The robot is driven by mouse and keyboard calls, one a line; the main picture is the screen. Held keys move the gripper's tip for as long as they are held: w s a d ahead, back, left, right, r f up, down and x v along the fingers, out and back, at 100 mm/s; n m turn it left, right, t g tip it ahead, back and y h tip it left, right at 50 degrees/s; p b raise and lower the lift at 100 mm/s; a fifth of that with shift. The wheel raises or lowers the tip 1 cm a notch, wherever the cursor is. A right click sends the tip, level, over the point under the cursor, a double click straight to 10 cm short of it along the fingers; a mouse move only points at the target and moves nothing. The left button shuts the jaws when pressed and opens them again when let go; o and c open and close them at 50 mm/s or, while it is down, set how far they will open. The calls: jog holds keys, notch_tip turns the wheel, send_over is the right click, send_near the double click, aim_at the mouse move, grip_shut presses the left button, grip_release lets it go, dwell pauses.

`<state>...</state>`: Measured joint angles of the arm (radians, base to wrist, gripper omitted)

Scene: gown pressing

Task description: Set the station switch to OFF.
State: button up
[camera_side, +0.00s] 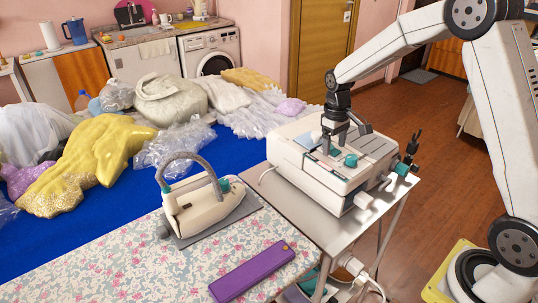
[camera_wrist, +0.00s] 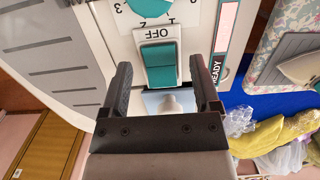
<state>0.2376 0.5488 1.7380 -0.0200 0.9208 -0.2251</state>
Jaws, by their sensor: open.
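The station (camera_side: 290,165) is a white box with a grey ribbed top panel on a small metal table. In the wrist view its switch (camera_wrist: 161,68) is a teal rocker in a white frame, with the word OFF printed at its upper end. I cannot tell for certain which end is pressed in. My gripper (camera_wrist: 162,64) is open and empty, with one dark finger on each side of the rocker. In the side view my gripper (camera_side: 328,150) points down close over the station's top and hides the switch. Contact with the panel cannot be told.
A teal dial (camera_wrist: 150,5) with numbers lies just beyond the OFF label. A READY strip (camera_wrist: 217,68) runs beside the switch. The iron (camera_side: 198,205) stands on a grey mat left of the station. A purple box (camera_side: 252,270) lies on the floral board.

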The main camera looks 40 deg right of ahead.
aim_at(332, 150)
notch_tip(332, 150, up, 8)
jog(key=shift+w+f, duration=0.15)
jog(key=shift+w, duration=0.15)
jog(key=shift+s+a+f, duration=0.1)
dwell(0.8)
jog(key=shift+t, duration=0.8)
jog(key=s+a+f, duration=0.1)
jog(key=s+a, duration=0.1)
jog(key=s+a+f, duration=0.1)
jog(key=s+a, duration=0.1)
jog(key=s+a+f, duration=0.1)
jog(key=s+a, duration=0.1)
jog(key=shift+s+f, duration=0.3)
jog(key=shift+s, duration=0.05)
jog(key=s+a+f+t, duration=0.1)
jog(key=s+a+f, duration=0.3)
jog(key=s, duration=0.5)
jog(key=shift+s+a+t, duration=0.4)
